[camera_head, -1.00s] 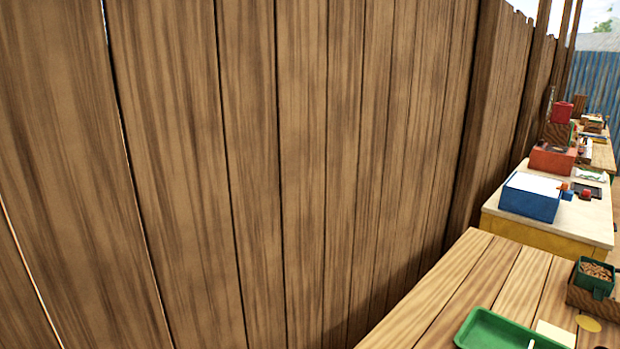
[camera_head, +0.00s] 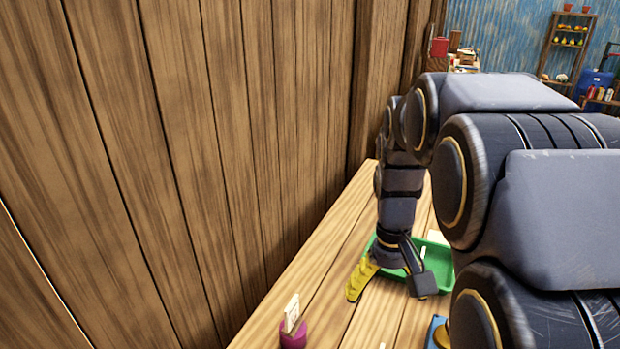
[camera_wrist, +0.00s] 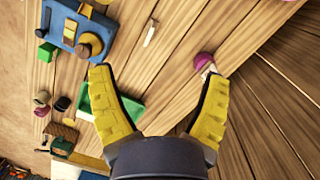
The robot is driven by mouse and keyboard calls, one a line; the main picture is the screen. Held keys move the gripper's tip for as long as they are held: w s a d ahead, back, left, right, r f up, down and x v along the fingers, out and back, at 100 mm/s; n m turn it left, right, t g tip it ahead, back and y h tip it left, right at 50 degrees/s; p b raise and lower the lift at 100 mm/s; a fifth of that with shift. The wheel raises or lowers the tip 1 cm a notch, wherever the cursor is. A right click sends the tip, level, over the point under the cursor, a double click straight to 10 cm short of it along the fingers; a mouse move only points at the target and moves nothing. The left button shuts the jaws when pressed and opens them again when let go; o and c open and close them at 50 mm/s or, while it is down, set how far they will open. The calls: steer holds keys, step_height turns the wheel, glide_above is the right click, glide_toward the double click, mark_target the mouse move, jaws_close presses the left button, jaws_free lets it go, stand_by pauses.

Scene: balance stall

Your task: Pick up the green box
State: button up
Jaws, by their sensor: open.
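A small green box (camera_wrist: 46,52) lies on the wooden table at the upper left of the wrist view, beside a blue device; I do not make it out in the head view. A shallow green tray (camera_head: 436,262) is partly hidden behind my arm and gripper; it also shows behind the left finger in the wrist view (camera_wrist: 128,106). My gripper (camera_wrist: 159,76) is open, its yellow fingers wide apart with nothing between them. In the head view a yellow finger (camera_head: 360,279) hangs over the table near the tray. The green box is left of the fingers, apart from them.
The blue device (camera_wrist: 88,30) with yellow parts is near the green box. A purple holder with a card (camera_head: 292,334) stands near the table's fence side. Several small items lie at the wrist view's lower left. A wooden fence (camera_head: 230,130) borders the table.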

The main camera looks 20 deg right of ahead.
steer(key=w+d+f+m, duration=0.1)
steer(key=w+d+f, duration=0.15)
steer(key=d, duration=0.35)
steer(key=w+d+f+m, duration=0.1)
steer(key=w+d+f, duration=0.15)
steer(key=d, duration=0.45)
steer(key=s+d+f+m, duration=0.1)
steer(key=d+f, duration=0.4)
steer(key=d, duration=0.3)
steer(key=s+d+f+m, duration=0.1)
steer(key=s+d+f, duration=0.1)
steer(key=d+f, duration=0.4)
steer(key=s+d+f+m+t, duration=0.1)
steer(key=d+f, duration=0.4)
steer(key=d, duration=0.5)
steer(key=shift+s+f+m, duration=0.3)
steer(key=shift+s, duration=0.45)
steer(key=shift+d+f, duration=0.15)
steer(key=shift+f, duration=1.75)
steer(key=shift+d+f, duration=0.1)
steer(key=shift+f, duration=1.8)
steer(key=c, duration=1.2)
